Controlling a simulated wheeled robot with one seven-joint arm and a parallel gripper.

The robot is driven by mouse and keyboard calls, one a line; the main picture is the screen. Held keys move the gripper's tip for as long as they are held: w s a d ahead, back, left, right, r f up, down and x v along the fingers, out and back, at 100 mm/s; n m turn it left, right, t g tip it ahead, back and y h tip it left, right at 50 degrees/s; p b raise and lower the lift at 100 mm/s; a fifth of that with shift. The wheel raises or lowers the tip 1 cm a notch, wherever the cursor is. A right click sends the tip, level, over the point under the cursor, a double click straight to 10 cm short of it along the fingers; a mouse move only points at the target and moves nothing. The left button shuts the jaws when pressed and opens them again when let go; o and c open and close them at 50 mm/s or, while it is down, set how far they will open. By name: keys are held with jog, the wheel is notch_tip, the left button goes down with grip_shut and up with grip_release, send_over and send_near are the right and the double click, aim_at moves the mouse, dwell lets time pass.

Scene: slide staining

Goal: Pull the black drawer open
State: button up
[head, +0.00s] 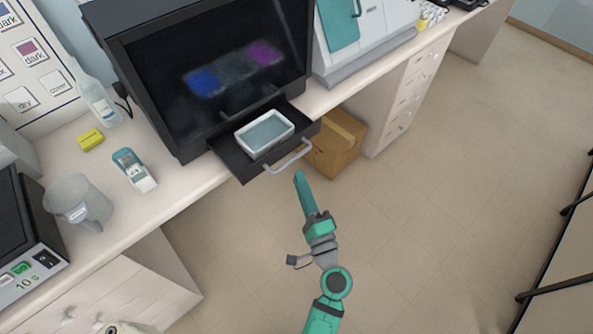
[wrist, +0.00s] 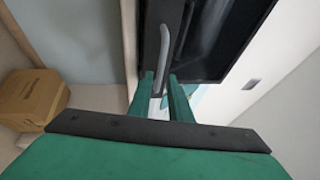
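The black drawer (head: 236,159) sticks out of the black cabinet in the head view, with its inside showing. A white tray (head: 285,121) of clear liquid sits in it. Its grey bar handle (head: 289,159) is on the front; in the wrist view the handle (wrist: 166,48) runs down toward my fingertips. My gripper (head: 298,174) is just in front of the handle in the head view, apparently a little apart from it. In the wrist view my gripper (wrist: 161,76) has its two green fingers apart, with the handle's near end lined up between them. I cannot tell whether they touch it.
A cardboard box (head: 340,143) stands on the floor under the counter, right of the drawer. A beaker (head: 78,201), a bottle (head: 98,102) and a yellow block (head: 90,139) stand on the counter at left. The floor in front of the drawer is clear.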

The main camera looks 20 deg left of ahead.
jog(key=v, duration=0.5)
jog(key=shift+s+d, duration=0.2)
jog(key=shift+s, duration=0.1)
jog(key=s+d+f+n+h, duration=0.2)
jog(key=s+d+f+h, duration=0.85)
jog(key=f, duration=0.25)
jog(key=s+d+r+n+h, duration=0.2)
jog(key=s+r+n, duration=0.6)
jog(key=s, duration=0.4)
jog(key=shift+s+t+h, duration=0.3)
jog(key=shift+t+h, duration=0.1)
jog(key=shift+h, duration=0.15)
